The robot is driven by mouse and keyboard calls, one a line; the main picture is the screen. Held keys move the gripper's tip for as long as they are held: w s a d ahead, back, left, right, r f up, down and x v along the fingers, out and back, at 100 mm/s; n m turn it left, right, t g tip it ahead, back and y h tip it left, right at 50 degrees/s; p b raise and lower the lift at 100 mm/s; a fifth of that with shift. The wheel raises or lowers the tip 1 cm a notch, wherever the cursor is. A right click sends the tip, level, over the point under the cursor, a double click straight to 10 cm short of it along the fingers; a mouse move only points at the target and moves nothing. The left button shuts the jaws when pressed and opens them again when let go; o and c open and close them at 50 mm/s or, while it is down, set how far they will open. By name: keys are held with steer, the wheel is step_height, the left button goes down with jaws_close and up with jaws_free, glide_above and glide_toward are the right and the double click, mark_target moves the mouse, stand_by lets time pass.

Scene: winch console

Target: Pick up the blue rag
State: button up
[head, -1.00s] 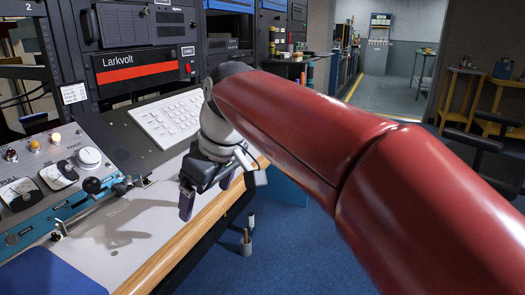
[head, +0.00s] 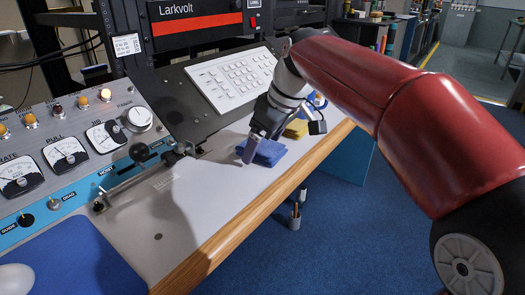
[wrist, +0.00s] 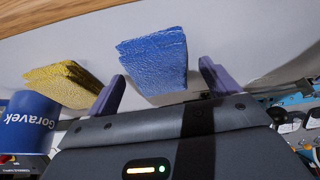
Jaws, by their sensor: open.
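The blue rag (head: 264,151) is a folded, textured cloth lying on the white desk top, near its wooden front edge. In the wrist view the blue rag (wrist: 154,62) shows between and beyond the two fingers of my gripper (wrist: 165,82). My gripper is open, with one finger on each side of the rag's line and nothing clearly held. In the head view my gripper (head: 250,150) points down at the rag, and a finger hides part of it. I cannot tell whether the fingers touch the cloth.
A yellow folded rag (head: 296,129) lies just beyond the blue one; it also shows in the wrist view (wrist: 66,84). A blue mug marked Goravek (wrist: 30,122) stands close by. A white keyboard (head: 233,80) and a gauge panel (head: 70,150) flank the clear desk area.

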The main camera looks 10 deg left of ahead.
mark_target(264, 145)
steer(key=shift+f, duration=0.3)
steer(key=c, duration=1.1)
steer(key=shift+o, duration=0.2)
step_height(264, 145, up, 20)
steer(key=p, duration=0.5)
steer(key=shift+r, duration=0.1)
